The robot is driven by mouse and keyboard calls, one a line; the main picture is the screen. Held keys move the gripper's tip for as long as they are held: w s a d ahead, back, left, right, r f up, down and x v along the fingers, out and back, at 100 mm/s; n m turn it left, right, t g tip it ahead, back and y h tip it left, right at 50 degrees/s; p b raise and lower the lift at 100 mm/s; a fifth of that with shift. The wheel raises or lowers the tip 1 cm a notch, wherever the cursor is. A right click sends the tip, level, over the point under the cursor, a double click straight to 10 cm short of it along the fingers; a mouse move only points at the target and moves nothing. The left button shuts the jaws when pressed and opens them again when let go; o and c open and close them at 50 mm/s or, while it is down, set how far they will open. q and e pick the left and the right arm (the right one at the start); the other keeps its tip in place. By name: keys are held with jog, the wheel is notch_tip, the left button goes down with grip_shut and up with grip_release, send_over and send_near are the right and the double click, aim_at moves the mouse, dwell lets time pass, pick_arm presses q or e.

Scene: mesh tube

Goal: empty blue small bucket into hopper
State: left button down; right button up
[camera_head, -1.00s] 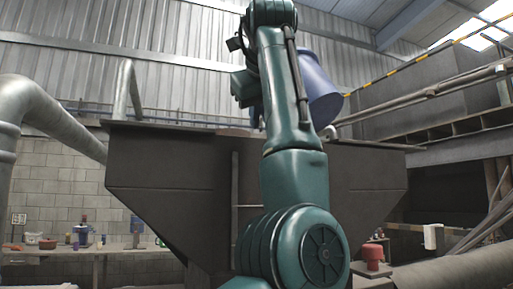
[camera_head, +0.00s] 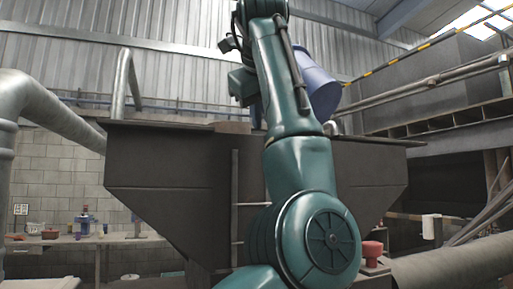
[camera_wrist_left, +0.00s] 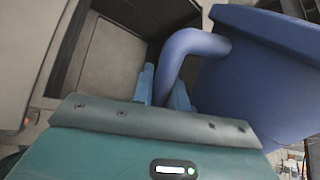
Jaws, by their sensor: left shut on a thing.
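The blue small bucket (camera_head: 319,84) is held up above the hopper's rim in the head view, tilted and partly hidden behind my left arm. In the left wrist view the bucket (camera_wrist_left: 262,75) fills the right side, with its thick curved handle (camera_wrist_left: 190,48) between the fingers. My left gripper (camera_wrist_left: 164,92) is shut on that handle. The large dark hopper (camera_head: 170,170) stands behind my arm in the head view, and its inside is hidden there. What the bucket contains is not visible. My right gripper is not in the head view.
A grey pipe (camera_head: 50,105) bends in at the left of the hopper. A bench (camera_head: 85,241) with bottles and small containers stands against the block wall. A red object (camera_head: 372,250) sits at the lower right. Pipes and a striped rail run along the right.

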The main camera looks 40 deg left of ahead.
pick_arm(q)
jog(key=shift+d+h+p, duration=0.2)
jog(key=shift+h+p, duration=0.1)
jog(key=shift+p, duration=0.2)
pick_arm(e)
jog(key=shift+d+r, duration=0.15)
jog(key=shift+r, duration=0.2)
pick_arm(q)
jog(key=shift+d+f+n+h+p, duration=0.2)
jog(key=shift+n+h+p, duration=0.1)
jog(key=shift+n+p, duration=0.1)
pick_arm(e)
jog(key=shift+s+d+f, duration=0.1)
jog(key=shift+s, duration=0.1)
pick_arm(q)
jog(key=shift+d+h+p, duration=0.1)
jog(key=shift+h+p, duration=0.2)
jog(key=shift+p, duration=0.15)
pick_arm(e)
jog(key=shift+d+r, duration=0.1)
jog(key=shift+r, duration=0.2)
pick_arm(q)
jog(key=shift+d+f+n+h+p, duration=0.2)
jog(key=shift+n+h+p, duration=0.1)
jog(key=shift+h+p, duration=0.2)
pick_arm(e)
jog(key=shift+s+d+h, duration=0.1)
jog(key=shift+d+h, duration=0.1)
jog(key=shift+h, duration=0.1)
